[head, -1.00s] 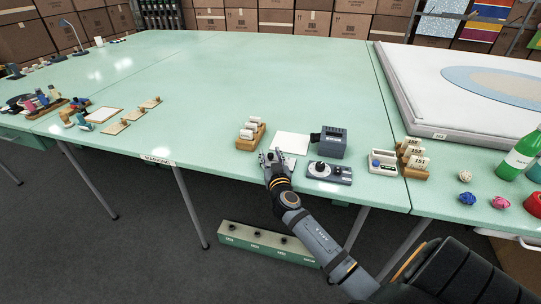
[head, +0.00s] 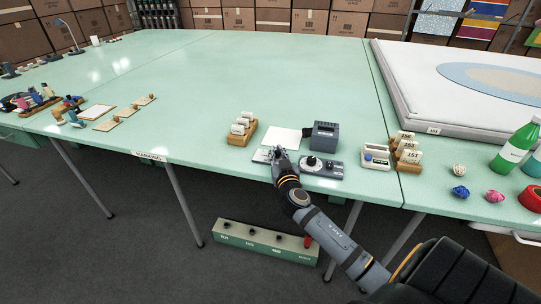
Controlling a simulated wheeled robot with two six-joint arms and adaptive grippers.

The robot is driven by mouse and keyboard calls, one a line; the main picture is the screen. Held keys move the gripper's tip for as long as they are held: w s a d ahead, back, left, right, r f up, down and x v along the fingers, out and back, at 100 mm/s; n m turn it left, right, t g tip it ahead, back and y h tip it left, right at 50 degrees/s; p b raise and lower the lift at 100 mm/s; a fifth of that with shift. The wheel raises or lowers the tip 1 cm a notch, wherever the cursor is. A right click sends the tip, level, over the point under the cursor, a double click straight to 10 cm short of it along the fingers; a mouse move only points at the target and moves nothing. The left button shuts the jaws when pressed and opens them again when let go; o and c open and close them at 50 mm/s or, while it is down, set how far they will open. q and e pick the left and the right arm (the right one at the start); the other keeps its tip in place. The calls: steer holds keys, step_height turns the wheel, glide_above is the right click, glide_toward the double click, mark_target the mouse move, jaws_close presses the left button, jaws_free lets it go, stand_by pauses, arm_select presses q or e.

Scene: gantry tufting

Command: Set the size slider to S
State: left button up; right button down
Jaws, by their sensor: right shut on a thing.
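My right gripper (head: 279,153) is shut at the front edge of the green table, over a low pale plate (head: 261,156) that seems to be the size slider. The fingers hide the small part they grip, and the size marks are too small to read. A grey control unit (head: 334,170) with a black knob sits just right of the gripper. My left gripper is not in view.
A wooden rack with white cards (head: 241,132) stands left of the gripper, with a white sheet (head: 281,139) and a dark grey box (head: 325,136) behind. The table's middle is clear. A green pedal box (head: 262,243) lies on the floor.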

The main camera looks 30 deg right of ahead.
steer(key=shift+s+d+f, duration=0.25)
steer(key=shift+s+d, duration=0.05)
steer(key=shift+s, duration=0.1)
steer(key=shift+a, duration=0.1)
steer(key=c, duration=1.7)
jaws_free()
steer(key=o, duration=0.5)
steer(key=shift+s+r, duration=0.2)
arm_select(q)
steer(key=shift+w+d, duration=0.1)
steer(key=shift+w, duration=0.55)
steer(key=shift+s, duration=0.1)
arm_select(e)
steer(key=shift+w, duration=0.1)
